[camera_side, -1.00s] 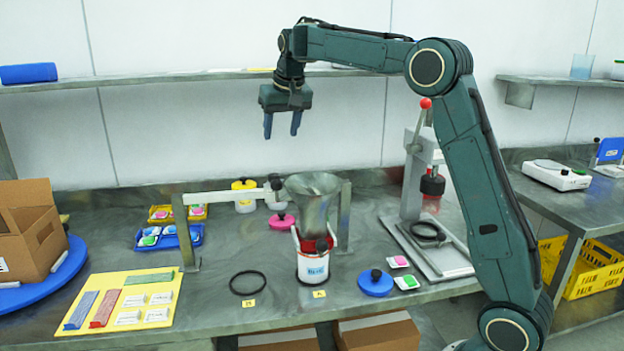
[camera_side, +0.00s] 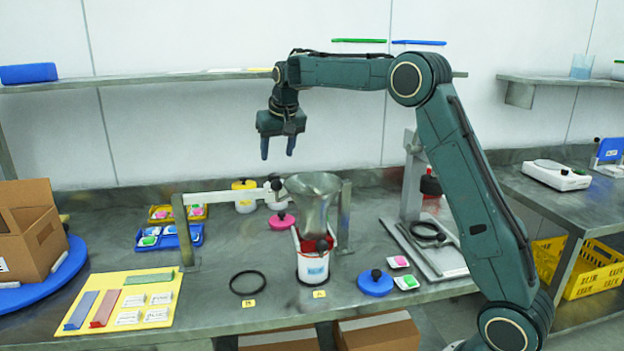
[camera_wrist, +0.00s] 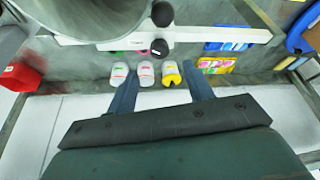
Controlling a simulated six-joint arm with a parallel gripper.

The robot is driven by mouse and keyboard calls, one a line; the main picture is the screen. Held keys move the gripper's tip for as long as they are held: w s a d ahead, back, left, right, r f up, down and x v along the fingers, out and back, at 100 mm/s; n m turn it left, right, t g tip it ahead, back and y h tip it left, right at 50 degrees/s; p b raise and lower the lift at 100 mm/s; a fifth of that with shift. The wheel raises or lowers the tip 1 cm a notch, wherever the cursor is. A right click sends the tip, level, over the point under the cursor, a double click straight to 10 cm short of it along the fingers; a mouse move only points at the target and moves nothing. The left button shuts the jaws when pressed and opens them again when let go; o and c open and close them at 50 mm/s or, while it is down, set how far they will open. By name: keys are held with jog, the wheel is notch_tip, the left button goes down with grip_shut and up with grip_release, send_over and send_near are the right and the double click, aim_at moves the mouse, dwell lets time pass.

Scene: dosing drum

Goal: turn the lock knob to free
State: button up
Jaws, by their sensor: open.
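A metal hopper (camera_side: 314,198) stands on the bench above a red part (camera_side: 318,244) and a white container (camera_side: 313,268). A pale bar (camera_side: 225,196) runs left from beside the hopper. Dark round knobs show at the bar's right end (camera_side: 274,183); in the wrist view an upper black knob (camera_wrist: 162,13) and a lower one (camera_wrist: 159,47) sit there. I cannot tell which is the lock knob or its setting. My gripper (camera_side: 278,153) is open and empty, pointing down, above and behind the bar, touching nothing. Its fingers (camera_wrist: 160,72) straddle the lower knob's line of view.
Yellow-lidded (camera_side: 243,195) and white jars stand behind the bar. A pink knobbed lid (camera_side: 282,221) lies left of the hopper, a blue one (camera_side: 375,283) right. A press stand (camera_side: 412,185) rises at the right. A black ring (camera_side: 248,283) lies in front. Air around my gripper is clear.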

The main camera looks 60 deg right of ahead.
aim_at(274, 175)
jog(key=x, duration=0.7)
jog(key=shift+f, duration=0.2)
jog(key=c, duration=1)
